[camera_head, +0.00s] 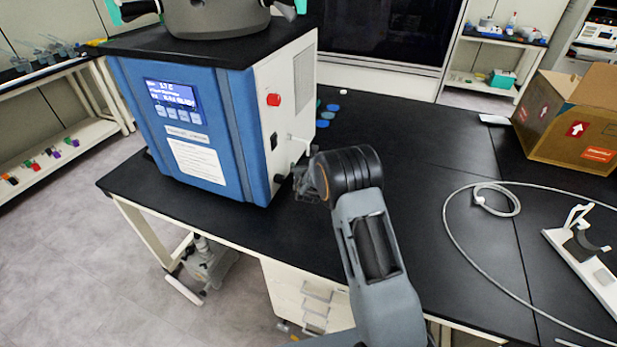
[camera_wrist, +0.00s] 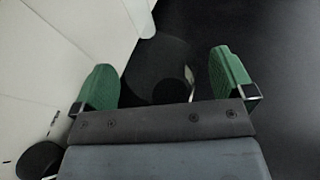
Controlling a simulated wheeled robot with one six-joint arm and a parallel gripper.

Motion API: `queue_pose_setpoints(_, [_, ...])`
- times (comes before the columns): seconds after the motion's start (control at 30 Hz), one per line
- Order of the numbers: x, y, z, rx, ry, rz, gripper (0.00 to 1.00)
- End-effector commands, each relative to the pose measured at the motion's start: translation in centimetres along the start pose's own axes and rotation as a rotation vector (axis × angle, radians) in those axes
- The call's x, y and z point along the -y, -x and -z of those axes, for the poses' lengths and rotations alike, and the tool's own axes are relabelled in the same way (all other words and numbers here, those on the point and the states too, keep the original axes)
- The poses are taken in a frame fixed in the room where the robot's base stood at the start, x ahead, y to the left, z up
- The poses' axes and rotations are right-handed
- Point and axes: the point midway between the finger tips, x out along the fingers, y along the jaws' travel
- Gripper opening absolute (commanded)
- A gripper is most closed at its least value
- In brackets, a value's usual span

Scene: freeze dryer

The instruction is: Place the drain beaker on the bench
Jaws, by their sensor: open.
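A faint, see-through round vessel that looks like the drain beaker (camera_wrist: 160,68) shows in the wrist view, on or just above the black bench top beside the dryer's white side panel. My gripper (camera_wrist: 165,80) is open, with one green finger pad on each side of the beaker. Gaps show between the pads and the beaker. In the head view my gripper (camera_head: 302,182) is by the right side of the blue and white freeze dryer (camera_head: 235,130), mostly hidden by my wrist. The beaker cannot be made out there.
The black bench (camera_head: 420,140) has free room to the right of the dryer. A grey hose (camera_head: 447,230) lies coiled there. A white stand (camera_head: 590,265) is at the right edge, and an open cardboard box (camera_head: 570,120) is at the back right. Blue discs (camera_head: 325,115) lie behind my gripper.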

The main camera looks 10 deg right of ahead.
Motion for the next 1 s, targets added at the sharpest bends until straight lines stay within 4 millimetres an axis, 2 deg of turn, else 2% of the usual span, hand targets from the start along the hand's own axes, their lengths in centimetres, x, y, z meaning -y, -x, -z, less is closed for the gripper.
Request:
queue_pose_setpoints(0.3, [-0.1,6.3,0.1,0.002,0.0,-0.001,1.0])
queue_pose_setpoints(0.5, [0.0,9.7,0.1,0.002,0.0,-0.001,1.0])
queue_pose_setpoints(0.7, [0.0,11.7,0.0,0.001,0.0,0.0,1.0])
queue_pose_setpoints(0.9, [0.0,12.3,0.0,0.002,-0.013,0.002,1.0])
queue_pose_setpoints(1.0, [0.9,12.4,0.2,-0.006,-0.075,0.052,1.0])
